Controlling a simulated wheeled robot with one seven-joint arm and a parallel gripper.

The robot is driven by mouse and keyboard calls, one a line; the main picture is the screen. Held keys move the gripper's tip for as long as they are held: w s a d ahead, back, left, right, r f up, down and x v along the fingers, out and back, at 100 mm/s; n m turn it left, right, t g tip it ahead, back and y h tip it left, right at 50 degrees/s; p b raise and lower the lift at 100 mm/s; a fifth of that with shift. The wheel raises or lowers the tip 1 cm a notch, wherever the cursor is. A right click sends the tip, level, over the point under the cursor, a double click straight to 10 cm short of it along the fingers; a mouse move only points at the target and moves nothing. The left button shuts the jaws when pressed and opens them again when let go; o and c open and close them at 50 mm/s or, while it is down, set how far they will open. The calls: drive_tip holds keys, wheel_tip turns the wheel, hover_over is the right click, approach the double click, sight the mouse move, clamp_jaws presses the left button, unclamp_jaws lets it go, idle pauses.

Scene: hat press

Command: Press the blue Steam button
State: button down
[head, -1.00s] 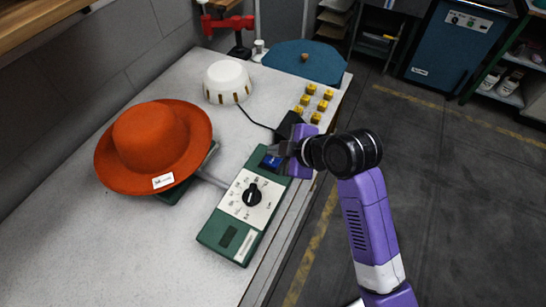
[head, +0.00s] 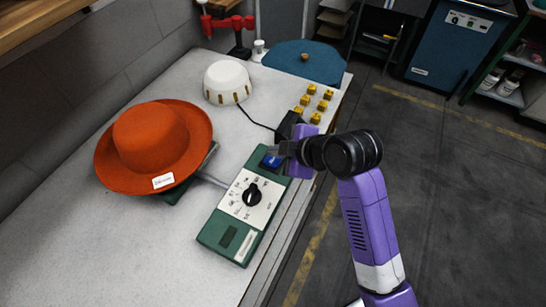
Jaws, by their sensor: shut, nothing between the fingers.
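The blue Steam button (head: 271,161) sits at the far end of a green control box (head: 213,236) on the bench. The box also carries a white dial plate with a black knob (head: 252,195). My gripper (head: 274,150) is shut and empty, with its fingertips right at the button, over its far edge. I cannot tell whether the fingertips touch the button or how deep it sits. Part of the button's far side is hidden by the fingers.
An orange hat (head: 150,140) rests on a green stand left of the box. A white dome (head: 228,82), several yellow blocks (head: 311,101) and a blue round piece (head: 300,62) lie farther back. The near bench top (head: 130,245) is clear.

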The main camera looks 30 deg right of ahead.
sight(276, 161)
drive_tip(key=shift+f, duration=0.1)
drive_tip(key=shift+f, duration=0.35)
drive_tip(key=shift+f+b, duration=0.5)
idle(0.7)
idle(0.4)
drive_tip(key=shift+r+p, duration=0.95)
wheel_tip(276, 161, up, 5)
drive_tip(key=p, duration=0.4)
drive_tip(key=shift+p, duration=0.35)
idle(0.3)
